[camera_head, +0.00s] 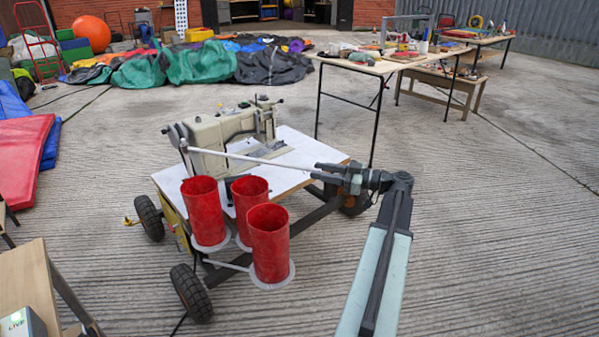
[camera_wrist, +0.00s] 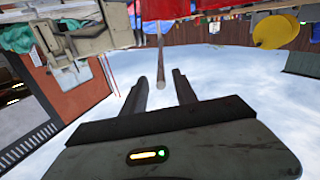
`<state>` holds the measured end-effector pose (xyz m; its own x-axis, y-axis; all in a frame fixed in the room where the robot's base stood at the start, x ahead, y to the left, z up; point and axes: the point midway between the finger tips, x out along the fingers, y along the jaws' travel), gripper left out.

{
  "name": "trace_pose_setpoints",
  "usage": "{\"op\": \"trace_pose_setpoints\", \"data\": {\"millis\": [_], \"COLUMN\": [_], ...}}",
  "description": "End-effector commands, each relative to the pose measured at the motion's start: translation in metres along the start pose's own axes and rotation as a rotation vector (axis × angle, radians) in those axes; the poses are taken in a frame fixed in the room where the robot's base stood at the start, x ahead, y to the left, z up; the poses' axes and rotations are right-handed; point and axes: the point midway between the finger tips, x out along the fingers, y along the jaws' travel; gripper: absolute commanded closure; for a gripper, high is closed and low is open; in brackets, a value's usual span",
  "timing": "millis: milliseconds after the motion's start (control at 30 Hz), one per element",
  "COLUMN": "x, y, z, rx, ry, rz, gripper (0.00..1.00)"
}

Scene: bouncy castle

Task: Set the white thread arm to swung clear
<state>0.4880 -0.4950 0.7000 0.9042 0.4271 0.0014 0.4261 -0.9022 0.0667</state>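The white thread arm (camera_head: 240,157) is a long thin rod. It reaches from a pivot at the left end of the beige sewing machine (camera_head: 225,132) across the white table top to my gripper. My gripper (camera_head: 316,171) is at the rod's right end. In the wrist view, the two dark fingers of my gripper (camera_wrist: 160,80) stand apart, and the rod (camera_wrist: 160,62) points toards them. Its near end shows between the fingertips, with a gap on each side. Whether the end is deep between the fingers is hard to tell.
The machine sits on a wheeled cart with a white top (camera_head: 298,150). Red cylinders (camera_head: 268,245) stand on its near side, below the rod. A work table (camera_head: 385,65) with tools stands behind. Concrete floor to the right is clear.

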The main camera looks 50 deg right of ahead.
Motion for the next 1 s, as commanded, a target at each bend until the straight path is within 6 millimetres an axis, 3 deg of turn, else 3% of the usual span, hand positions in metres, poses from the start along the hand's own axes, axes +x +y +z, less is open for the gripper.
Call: {"op": "trace_pose_setpoints", "data": {"millis": [100,300,667,800,1000], "x": [0.026,0.059,0.069,0.069,0.069], "y": [-0.002,-0.002,-0.002,-0.002,-0.003], "z": [0.000,0.000,0.000,0.000,0.000], "rx": [0.001,0.001,0.001,0.001,0.001], "ry": [0.000,0.000,-0.001,-0.001,-0.001], "rz": [-0.006,-0.007,-0.006,-0.006,-0.007], "gripper": [0.66,0.66,0.66,1.00,1.00]}}
